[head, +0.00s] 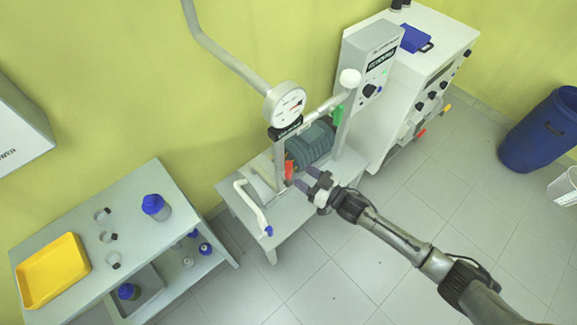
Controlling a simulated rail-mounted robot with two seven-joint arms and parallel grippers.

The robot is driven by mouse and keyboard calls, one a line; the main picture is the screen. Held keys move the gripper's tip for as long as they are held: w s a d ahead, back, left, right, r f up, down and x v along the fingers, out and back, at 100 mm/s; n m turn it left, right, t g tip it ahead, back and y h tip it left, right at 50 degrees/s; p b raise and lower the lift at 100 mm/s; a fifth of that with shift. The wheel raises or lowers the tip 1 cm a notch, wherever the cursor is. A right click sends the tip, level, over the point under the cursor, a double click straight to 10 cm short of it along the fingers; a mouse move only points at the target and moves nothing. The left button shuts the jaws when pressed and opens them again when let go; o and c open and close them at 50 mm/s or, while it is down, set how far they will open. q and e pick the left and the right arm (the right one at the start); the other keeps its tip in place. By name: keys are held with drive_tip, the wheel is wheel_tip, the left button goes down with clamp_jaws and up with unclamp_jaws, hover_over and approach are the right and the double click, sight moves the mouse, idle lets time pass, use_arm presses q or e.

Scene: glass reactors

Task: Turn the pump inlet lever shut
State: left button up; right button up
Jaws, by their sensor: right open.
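The pump (311,146), with a dark ribbed motor, sits on a low grey stand. A red lever (289,168) stands roughly upright on the pipework at its left front. A green lever (337,114) is on the pipe at its upper right. No label shows which lever is the inlet one. My right gripper (305,178) reaches in from the lower right. It is open, with its two fingers pointing at the red lever and close to it. I cannot tell whether they touch it. My left gripper is out of view.
A round gauge (285,103) on a pipe stands above the pump. A white cabinet with knobs (430,90) is close behind at the right. A white bent pipe (252,205) rises at the stand's left front. A side table holds a yellow tray (84,262). The tiled floor in front is clear.

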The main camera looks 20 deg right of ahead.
sight(289, 166)
drive_tip(key=x, duration=0.6)
drive_tip(key=shift+w+a, duration=0.15)
drive_tip(key=shift+w, duration=0.15)
clamp_jaws()
idle(0.4)
